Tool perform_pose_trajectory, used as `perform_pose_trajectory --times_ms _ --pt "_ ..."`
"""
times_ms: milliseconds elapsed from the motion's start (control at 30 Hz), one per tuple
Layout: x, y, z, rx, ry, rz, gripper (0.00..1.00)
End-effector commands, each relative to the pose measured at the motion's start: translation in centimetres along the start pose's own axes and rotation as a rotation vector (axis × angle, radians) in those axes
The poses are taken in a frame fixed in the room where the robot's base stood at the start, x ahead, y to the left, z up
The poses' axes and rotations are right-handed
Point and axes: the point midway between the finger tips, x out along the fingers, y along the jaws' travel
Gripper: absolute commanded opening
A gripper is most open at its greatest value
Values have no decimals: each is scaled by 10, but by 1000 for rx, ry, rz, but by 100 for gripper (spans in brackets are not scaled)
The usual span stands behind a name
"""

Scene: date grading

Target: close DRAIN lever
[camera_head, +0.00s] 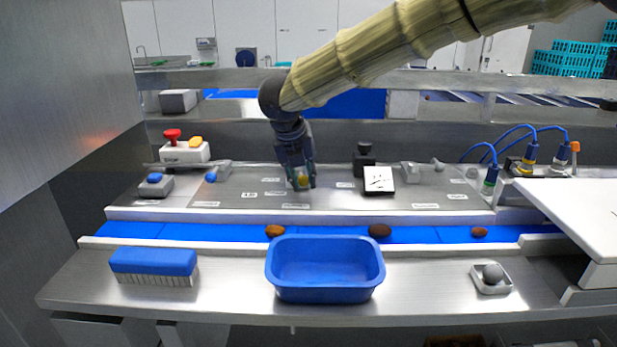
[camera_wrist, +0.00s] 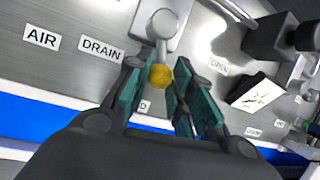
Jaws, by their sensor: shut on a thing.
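My gripper (camera_head: 300,184) reaches down to the steel control panel (camera_head: 335,197). In the wrist view, its green-padded fingers (camera_wrist: 160,95) are shut around the yellow knob (camera_wrist: 160,76) of a lever. The lever's grey shaft (camera_wrist: 162,48) runs from a pale square mount down to this knob. The DRAIN label (camera_wrist: 101,49) is left of the lever, with the AIR label (camera_wrist: 41,38) farther left. The OPEN label (camera_wrist: 220,66) is right of it. Another label, partly hidden by a finger, shows only an ending D. In the head view, my gripper hides most of the lever.
A black-knobbed fixture (camera_head: 364,158) and a white tilted card (camera_head: 379,179) stand right of my gripper. A blue-knobbed lever (camera_head: 212,177) is to the left. In front, a blue belt (camera_head: 340,236) carries several dates, with a blue bin (camera_head: 325,293) and a brush (camera_head: 153,262) nearer.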

Motion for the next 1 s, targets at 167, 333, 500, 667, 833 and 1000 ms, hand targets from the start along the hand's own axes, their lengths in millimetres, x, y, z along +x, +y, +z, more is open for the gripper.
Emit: perform_pose_trajectory --times_ms 167,333,500,667,833,1000 --pt "-2 8 2 117 22 -48 0" --pt "-2 13 2 202 40 -83 0" --pt "-3 16 3 256 51 -104 0" --pt "-4 17 4 280 56 -113 0" --pt "-4 17 4 288 57 -116 0" --pt "-4 17 4 287 56 -116 0"
